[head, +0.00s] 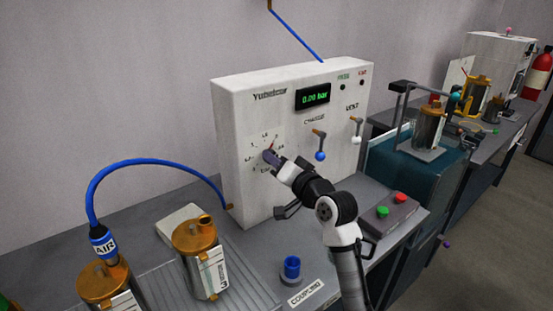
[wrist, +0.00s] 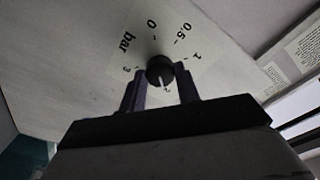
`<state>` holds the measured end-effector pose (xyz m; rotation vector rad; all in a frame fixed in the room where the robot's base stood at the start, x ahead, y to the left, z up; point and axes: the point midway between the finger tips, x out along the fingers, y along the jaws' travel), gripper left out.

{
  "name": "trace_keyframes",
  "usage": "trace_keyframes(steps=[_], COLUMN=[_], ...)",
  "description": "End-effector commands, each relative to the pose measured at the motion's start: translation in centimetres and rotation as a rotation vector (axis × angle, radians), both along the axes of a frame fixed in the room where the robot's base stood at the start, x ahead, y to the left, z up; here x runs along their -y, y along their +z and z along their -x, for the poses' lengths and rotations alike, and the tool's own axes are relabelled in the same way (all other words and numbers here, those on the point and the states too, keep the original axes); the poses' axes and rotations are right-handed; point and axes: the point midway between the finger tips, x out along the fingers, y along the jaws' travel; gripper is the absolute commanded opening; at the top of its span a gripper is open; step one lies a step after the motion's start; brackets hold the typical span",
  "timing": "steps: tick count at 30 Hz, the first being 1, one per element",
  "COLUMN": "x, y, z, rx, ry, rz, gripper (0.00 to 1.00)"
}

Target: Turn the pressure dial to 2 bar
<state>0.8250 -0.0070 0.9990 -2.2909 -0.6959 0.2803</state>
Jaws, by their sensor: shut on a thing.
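The pressure dial is a dark round knob (wrist: 160,68) on a pale scale marked 0, 0.5, 1, 3 and bar, with a small label like a 2 below the knob. In the wrist view my gripper (wrist: 160,77) has one finger on each side of the knob and is shut on it. A pale mark on the knob points down between the fingers, towards that small label; its exact alignment is hard to tell. In the head view my gripper (head: 272,157) reaches the scale on the white panel's left part and partly hides the knob. The green display (head: 314,97) seems to read 0.00 bar.
Right of the dial are a blue-tipped lever (head: 320,154) and a white-tipped lever (head: 356,137). A button box (head: 386,209) and a blue coupling piece (head: 291,268) are near my arm. Metal canisters (head: 202,262) and a blue air hose (head: 105,187) stand left.

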Motion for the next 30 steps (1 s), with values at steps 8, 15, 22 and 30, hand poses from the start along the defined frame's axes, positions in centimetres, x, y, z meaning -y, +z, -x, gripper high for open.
trace_keyframes(steps=[8,15,22,30], x=[0.03,0.04,0.03,0.16], y=[-0.14,-0.13,-0.07,-0.04], z=[-0.03,-0.04,-0.03,0.16], rx=[-0.016,-0.015,-0.013,-0.011], ry=[-0.001,-0.001,-0.001,-0.001], rz=[-0.017,-0.017,-0.015,-0.017], gripper=[0.09,0.09,0.54,0.54])
